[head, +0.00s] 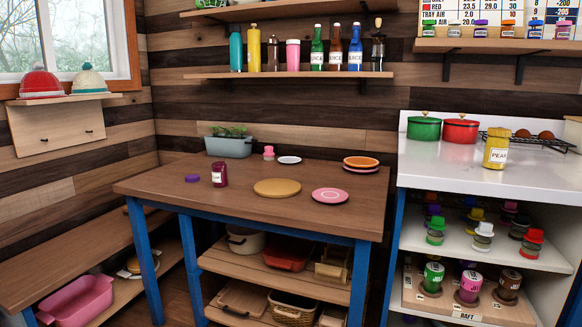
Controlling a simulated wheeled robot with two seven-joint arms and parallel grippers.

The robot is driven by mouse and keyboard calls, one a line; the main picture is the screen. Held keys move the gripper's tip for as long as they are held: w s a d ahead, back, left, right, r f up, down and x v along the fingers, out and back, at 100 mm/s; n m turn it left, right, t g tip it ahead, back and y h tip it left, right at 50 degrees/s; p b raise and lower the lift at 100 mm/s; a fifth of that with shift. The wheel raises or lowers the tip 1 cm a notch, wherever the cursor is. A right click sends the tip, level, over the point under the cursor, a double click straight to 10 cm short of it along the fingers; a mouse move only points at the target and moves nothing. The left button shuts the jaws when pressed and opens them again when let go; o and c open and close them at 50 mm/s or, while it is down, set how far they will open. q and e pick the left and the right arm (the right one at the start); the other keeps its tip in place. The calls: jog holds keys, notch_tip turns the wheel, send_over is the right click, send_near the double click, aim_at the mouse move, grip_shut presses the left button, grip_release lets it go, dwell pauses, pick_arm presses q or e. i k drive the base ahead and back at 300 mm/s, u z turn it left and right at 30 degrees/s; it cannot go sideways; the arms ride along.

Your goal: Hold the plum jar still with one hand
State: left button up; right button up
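A small dark plum-coloured jar (219,181) with a white label stands upright on the brown wooden table (160,186), left of its middle. I take it for the plum jar; its label is too small to read. Neither of my grippers shows in the head view, and nothing touches the jar.
A round tan board (277,187) and a pink plate (330,195) lie right of the jar. A grey planter (229,146) stands behind it. The table front is clear. A yellow jar (495,154) stands on the white counter (430,168) at right.

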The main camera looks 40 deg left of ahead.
aim_at(219, 167)
jog(key=z, duration=1.8)
jog(key=k, duration=1.25)
jog(key=u, duration=2.75)
jog(key=i, duration=0.5)
jog(key=u, duration=0.05)
